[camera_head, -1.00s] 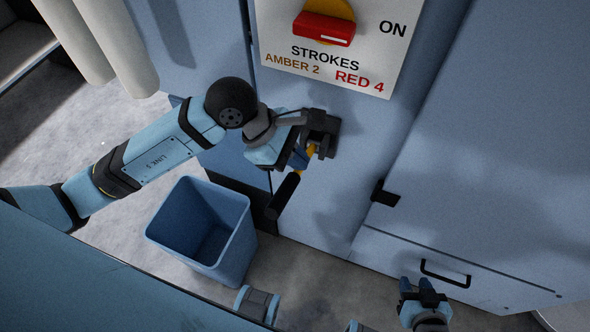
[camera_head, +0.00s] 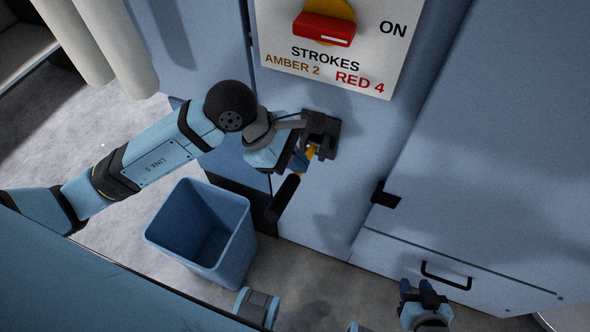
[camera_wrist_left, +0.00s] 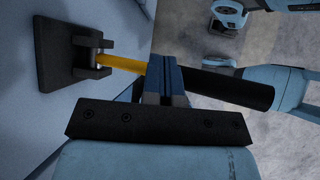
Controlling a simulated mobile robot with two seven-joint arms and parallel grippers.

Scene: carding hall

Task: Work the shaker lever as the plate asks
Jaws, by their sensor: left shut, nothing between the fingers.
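The shaker lever has a yellow shaft (camera_wrist_left: 122,64) and a black grip (camera_head: 283,197). It comes out of a black bracket (camera_head: 322,134) on the blue machine front. The grip points down and left in the head view. My left gripper (camera_head: 299,161) is shut, its blue fingers (camera_wrist_left: 163,80) lying across the lever where shaft meets grip and hiding part of it; I cannot tell whether they touch. The white plate (camera_head: 275,47) reads STROKES, AMBER 2, RED 4 and ON, with a red switch (camera_head: 322,30) on a yellow disc. My right gripper (camera_head: 418,288) is low at right, apart from the lever.
A blue open bin (camera_head: 160,240) stands on the floor below my left arm, left of the lever. A black latch (camera_head: 385,194) and a drawer handle (camera_head: 445,281) stick out from the machine at right. Grey floor shows around the bin.

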